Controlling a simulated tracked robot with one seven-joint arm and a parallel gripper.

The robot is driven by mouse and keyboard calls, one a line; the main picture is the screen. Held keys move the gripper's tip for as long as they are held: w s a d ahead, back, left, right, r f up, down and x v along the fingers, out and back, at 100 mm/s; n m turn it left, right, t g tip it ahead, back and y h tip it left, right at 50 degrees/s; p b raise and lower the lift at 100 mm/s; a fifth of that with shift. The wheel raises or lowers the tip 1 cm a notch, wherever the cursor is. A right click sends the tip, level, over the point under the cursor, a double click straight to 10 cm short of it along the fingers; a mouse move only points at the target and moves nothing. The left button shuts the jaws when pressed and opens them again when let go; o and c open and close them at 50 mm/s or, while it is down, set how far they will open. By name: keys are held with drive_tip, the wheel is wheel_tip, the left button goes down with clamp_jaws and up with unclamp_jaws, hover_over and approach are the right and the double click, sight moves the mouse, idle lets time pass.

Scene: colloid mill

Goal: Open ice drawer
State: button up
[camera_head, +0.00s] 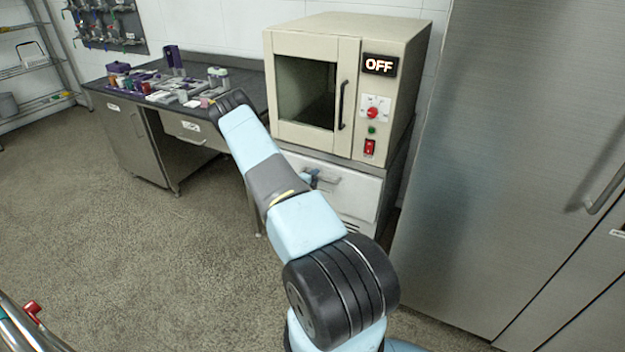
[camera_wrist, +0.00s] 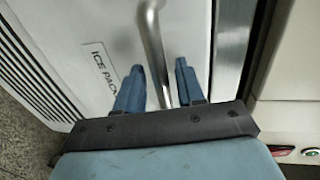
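The ice drawer is the white front (camera_head: 348,196) below the beige oven in the head view, partly hidden behind my arm. In the wrist view the drawer front (camera_wrist: 75,25) carries a label (camera_wrist: 103,64) reading "ICE PACK", partly cut off. Its metal bar handle (camera_wrist: 152,35) runs down between the two blue fingers of my gripper (camera_wrist: 159,66). The fingers stand apart with gaps to the bar, so my gripper is open around the handle. In the head view the handle (camera_head: 328,178) and a bit of my gripper (camera_head: 311,177) show beside my arm.
The beige oven (camera_head: 345,85) with an "OFF" display stands above the drawer. A dark-topped bench (camera_head: 140,105) with small items is at the left. A large steel cabinet (camera_head: 490,170) rises at the right. The floor (camera_head: 160,240) at the left is mostly clear.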

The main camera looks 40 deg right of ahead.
clamp_jaws()
drive_tip(key=shift+a, duration=0.1)
idle(0.3)
